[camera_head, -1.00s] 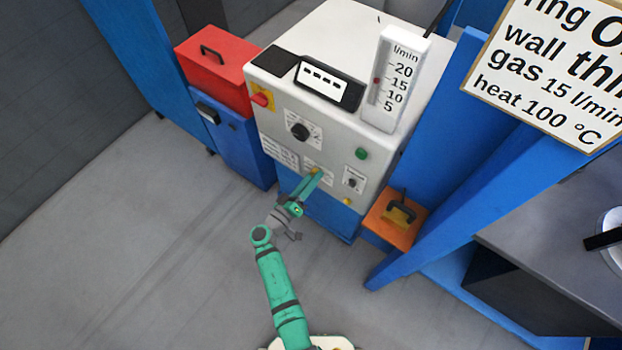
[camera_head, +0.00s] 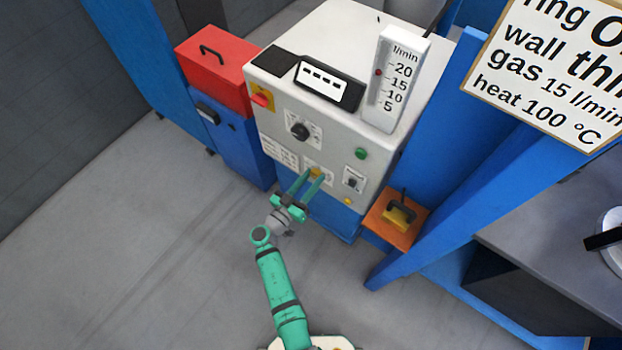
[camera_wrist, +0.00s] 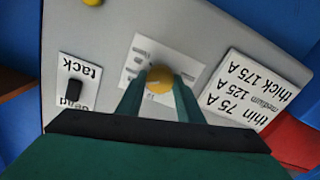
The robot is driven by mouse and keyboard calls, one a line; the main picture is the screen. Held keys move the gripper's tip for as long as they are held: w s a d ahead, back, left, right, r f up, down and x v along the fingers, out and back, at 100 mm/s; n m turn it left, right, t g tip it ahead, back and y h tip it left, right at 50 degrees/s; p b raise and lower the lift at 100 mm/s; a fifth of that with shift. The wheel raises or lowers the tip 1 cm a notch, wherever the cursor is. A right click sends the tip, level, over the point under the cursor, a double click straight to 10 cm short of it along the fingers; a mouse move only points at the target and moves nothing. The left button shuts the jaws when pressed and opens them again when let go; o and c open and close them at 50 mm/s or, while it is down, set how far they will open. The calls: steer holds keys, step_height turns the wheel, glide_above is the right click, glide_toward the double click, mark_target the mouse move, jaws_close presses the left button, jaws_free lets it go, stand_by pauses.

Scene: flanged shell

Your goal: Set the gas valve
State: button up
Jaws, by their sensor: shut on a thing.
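The gas valve is a round yellow knob (camera_head: 315,172) low on the front of the white machine (camera_head: 283,112). In the wrist view the knob (camera_wrist: 160,79) sits on a white label between my fingertips. My gripper (camera_head: 306,179) is shut on it, with a green finger on each side; the wrist view shows the gripper (camera_wrist: 160,88) too. The flow meter (camera_head: 396,80) on top of the machine is marked 5 to 20 l/min. Its red ball (camera_head: 379,72) stands above the 15 mark, between 15 and 20. The sign (camera_head: 550,70) reads gas 15 l/min.
A black dial (camera_head: 299,131), a red switch (camera_head: 261,99), a green button (camera_head: 361,154) and a small black switch (camera_wrist: 74,90) are on the same panel. An orange box (camera_head: 396,222) stands to the right and a red box (camera_head: 216,73) to the left. The floor in front is clear.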

stand_by(0.4)
steer(key=o, duration=1.1)
steer(key=shift+c, duration=0.2)
steer(key=v, duration=1)
steer(key=shift+s+a, duration=0.25)
steer(key=shift+s, duration=0.05)
